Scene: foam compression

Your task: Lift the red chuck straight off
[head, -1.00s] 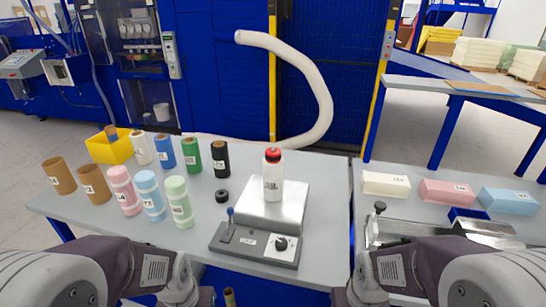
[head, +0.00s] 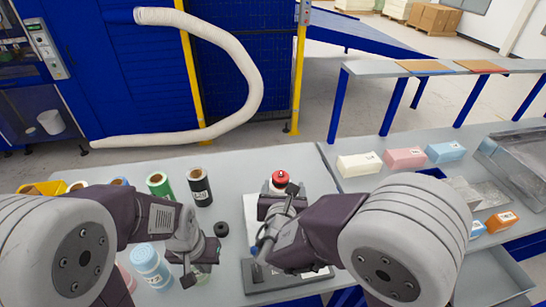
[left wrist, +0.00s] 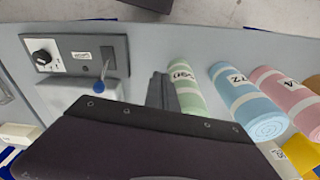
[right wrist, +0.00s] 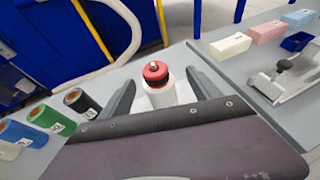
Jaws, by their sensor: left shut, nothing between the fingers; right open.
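The red chuck (head: 281,177) sits on top of a white cylinder, above the steel plate (head: 250,212). In the right wrist view the red chuck (right wrist: 156,74) has a small metal tip on top, and the white cylinder (right wrist: 160,97) under it appears upright between my right fingers. My right gripper (head: 280,196) is open, with a finger on either side just below the chuck; contact cannot be told. My left gripper (head: 190,268) is shut and empty, low near the pale green roll. The left wrist view shows its closed fingers (left wrist: 162,92) beside that roll (left wrist: 186,88).
Green (head: 160,185) and black (head: 199,187) rolls and a black ring (head: 221,229) are left of the plate. A control box (left wrist: 75,55) is at the front. Foam blocks (head: 359,164) lie on the right table.

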